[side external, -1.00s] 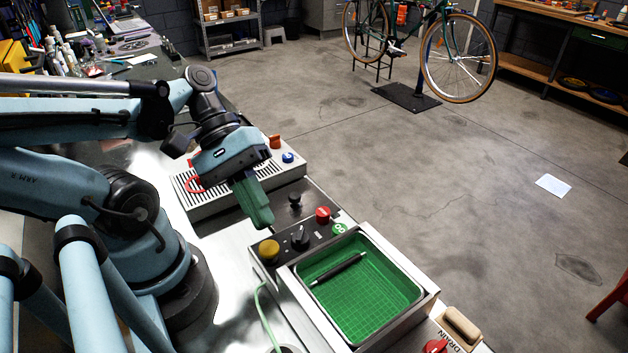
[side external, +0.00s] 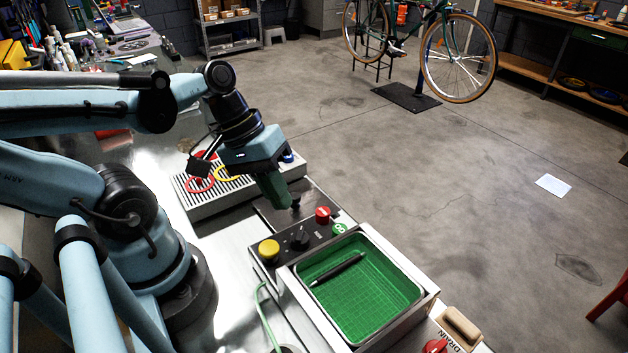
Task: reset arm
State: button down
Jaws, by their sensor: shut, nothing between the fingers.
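My gripper (side external: 277,192) has green fingers that are shut and empty, pointing down. It hangs over the bench just behind the control panel (side external: 291,241), close to a small black knob there. The panel carries a yellow button (side external: 268,249), a black dial (side external: 299,238), a red button (side external: 323,214) and a green button (side external: 339,229). I cannot tell whether the fingertips touch the black knob.
A green-lined tray (side external: 418,293) holds a black pen (side external: 338,269) in front of the panel. A slatted tray (side external: 202,206) with red and yellow rings stands behind my gripper. A brush (side external: 461,325) and a red knob (side external: 434,346) lie at the front right.

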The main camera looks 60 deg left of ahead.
jog(key=w+a+r+m+t+y, duration=0.2)
jog(key=w+r+m+t+y, duration=0.1)
jog(key=w+m, duration=0.3)
jog(key=shift+w+a+r+t+y, duration=0.15)
jog(key=shift+w+r+t+y, duration=0.15)
jog(key=shift+w+t+y, duration=0.35)
